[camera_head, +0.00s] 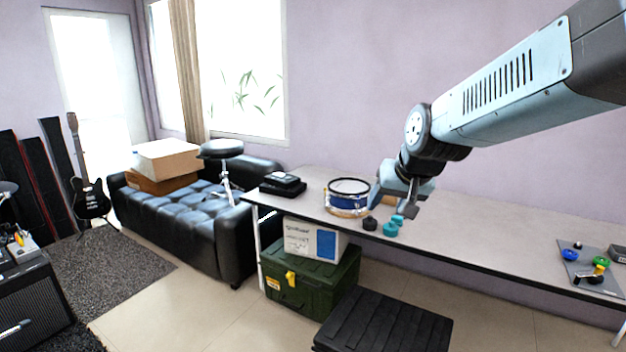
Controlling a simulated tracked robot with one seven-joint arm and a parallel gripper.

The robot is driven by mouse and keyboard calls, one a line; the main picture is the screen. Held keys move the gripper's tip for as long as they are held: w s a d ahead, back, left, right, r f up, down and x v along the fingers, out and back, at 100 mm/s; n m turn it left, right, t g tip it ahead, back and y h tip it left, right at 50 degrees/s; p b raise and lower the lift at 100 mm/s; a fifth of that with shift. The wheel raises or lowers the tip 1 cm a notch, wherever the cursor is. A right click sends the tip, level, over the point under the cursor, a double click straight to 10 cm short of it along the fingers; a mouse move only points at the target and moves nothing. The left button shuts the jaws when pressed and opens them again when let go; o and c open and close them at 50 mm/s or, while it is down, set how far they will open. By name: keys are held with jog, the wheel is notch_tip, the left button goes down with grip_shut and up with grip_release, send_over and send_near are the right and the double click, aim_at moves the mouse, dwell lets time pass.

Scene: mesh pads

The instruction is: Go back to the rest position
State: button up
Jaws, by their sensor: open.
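My gripper (399,198) hangs over the long table (475,219), at the end of my arm, which reaches in from the upper right. It is open, and I see nothing held between its fingers. A blue drum (347,198) with a pale top stands on the table just left of my gripper. Teal pieces (391,228) and a dark round piece (370,223) lie on the table just below my gripper. I cannot tell the exact gap between them and the fingers.
A grey mat (600,259) with small coloured items lies at the table's right. Black cases (282,184) sit at its left end. A green chest (308,280) and a black case (384,325) stand on the floor. A black sofa (215,222) is left. The table's middle right is clear.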

jog(key=s+d+r+h, duration=0.1)
jog(key=s+d, duration=0.2)
jog(key=s, duration=0.6)
jog(key=s+d+r+g+h, duration=0.1)
jog(key=s+d, duration=0.3)
jog(key=s, duration=0.5)
jog(key=shift+s+d+n, duration=0.25)
jog(key=shift+d+n, duration=0.05)
jog(key=shift+w, duration=0.1)
jog(key=shift+w+d+f, duration=0.15)
jog(key=shift+w, duration=0.3)
